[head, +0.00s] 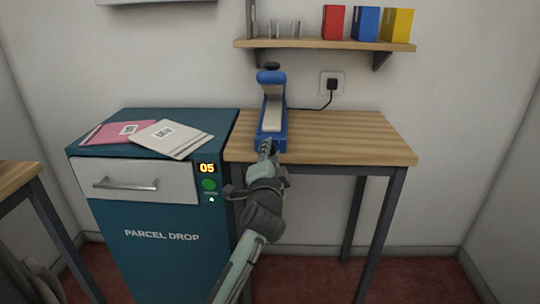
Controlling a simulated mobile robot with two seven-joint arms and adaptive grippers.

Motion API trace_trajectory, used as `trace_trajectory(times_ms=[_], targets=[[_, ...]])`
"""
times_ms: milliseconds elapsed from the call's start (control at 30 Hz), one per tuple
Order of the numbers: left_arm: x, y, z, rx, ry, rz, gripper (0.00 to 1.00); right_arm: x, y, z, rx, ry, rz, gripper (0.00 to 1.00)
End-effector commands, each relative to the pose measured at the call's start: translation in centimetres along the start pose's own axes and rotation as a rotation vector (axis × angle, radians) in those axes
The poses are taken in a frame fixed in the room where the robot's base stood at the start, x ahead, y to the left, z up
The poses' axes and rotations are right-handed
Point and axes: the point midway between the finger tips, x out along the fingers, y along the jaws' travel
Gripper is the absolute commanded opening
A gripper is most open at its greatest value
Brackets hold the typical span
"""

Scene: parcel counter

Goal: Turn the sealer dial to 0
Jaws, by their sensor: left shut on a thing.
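The blue sealer (273,108) stands near the left end of the wooden table, with its arm tilted up and a pale strip along its body. My left gripper (267,150) is at the sealer's front end, its fingers shut at the place of the dial. The gripper covers the dial, so its pointer and numbers cannot be read. My right gripper is not in view.
The teal parcel drop cabinet (160,214) stands left of the table, with a pink parcel (103,132) and a white parcel (171,138) on top. A shelf (330,44) with coloured boxes hangs above. The table (360,140) is clear right of the sealer.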

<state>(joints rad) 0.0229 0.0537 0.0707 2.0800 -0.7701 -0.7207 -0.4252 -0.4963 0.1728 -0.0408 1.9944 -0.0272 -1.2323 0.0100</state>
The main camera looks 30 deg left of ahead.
Motion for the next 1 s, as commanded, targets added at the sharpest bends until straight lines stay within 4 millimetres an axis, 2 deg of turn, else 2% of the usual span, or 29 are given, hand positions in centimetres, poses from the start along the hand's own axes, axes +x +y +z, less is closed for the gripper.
trace_trajectory(times_ms=[600, 633, 700, 800, 1000], targets=[[-0.03, 0.12, 0.0, -0.043, 0.0, 0.003, 0.0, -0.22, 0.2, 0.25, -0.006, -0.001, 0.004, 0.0], [-0.03, 0.12, 0.0, -0.043, 0.0, 0.003, 0.27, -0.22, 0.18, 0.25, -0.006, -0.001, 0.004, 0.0], [-0.03, 0.11, 0.0, -0.043, 0.0, 0.003, 0.36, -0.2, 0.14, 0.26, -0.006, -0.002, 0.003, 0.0], [-0.03, 0.09, 0.0, -0.043, 0.0, 0.002, 0.47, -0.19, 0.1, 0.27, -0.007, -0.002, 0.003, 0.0], [-0.01, 0.03, -0.01, -0.043, 0.0, 0.001, 0.47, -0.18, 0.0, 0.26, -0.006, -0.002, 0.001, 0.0]])
